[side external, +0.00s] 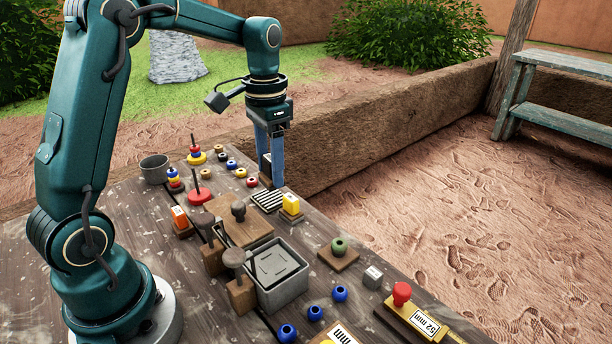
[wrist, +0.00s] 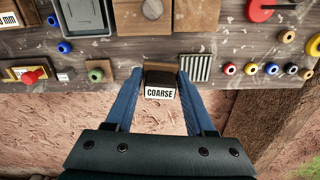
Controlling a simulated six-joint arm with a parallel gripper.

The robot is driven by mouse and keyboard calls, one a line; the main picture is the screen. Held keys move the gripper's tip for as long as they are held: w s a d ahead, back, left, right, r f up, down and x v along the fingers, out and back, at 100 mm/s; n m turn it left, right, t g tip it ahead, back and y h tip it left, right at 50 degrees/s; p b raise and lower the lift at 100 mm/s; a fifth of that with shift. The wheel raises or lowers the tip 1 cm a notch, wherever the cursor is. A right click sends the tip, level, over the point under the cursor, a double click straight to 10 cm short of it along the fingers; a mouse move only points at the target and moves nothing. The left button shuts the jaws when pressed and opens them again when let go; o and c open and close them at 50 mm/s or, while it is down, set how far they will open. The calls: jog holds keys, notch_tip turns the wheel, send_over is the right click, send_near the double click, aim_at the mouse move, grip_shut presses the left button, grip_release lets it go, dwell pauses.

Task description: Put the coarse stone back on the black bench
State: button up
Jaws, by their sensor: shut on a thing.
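The coarse stone is a brown block with a white COARSE label (wrist: 160,92). It sits between the two blue fingers of my gripper (wrist: 160,74), which is shut on it. In the side external view my gripper (side external: 271,182) points down at the table's far edge, and the fingers partly hide the stone (side external: 265,163). A black-and-white striped slatted piece (side external: 268,200) lies on the table close beside the fingertips; in the wrist view it is just right of the stone (wrist: 195,68). I cannot tell for sure whether this is the black bench, or whether the stone touches anything below.
Small coloured rings (side external: 232,165) and ring stacks lie behind. A grey tray (side external: 280,275), wooden stamps and a green ring on a board (side external: 339,247) are nearer. A mud wall (side external: 400,130) runs past the table.

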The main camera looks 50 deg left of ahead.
jog(key=shift+n, duration=0.7)
jog(key=w+d+f, duration=0.1)
jog(key=d+f, duration=0.1)
jog(key=w+d+f, duration=0.1)
jog(key=d+f, duration=0.1)
jog(key=w+d+f, duration=0.2)
jog(key=d, duration=0.1)
jog(key=shift+f, duration=0.2)
jog(key=shift+w+f, duration=0.1)
jog(key=shift+f, duration=1.95)
jog(key=shift+f, duration=0.15)
jog(key=o, duration=0.9)
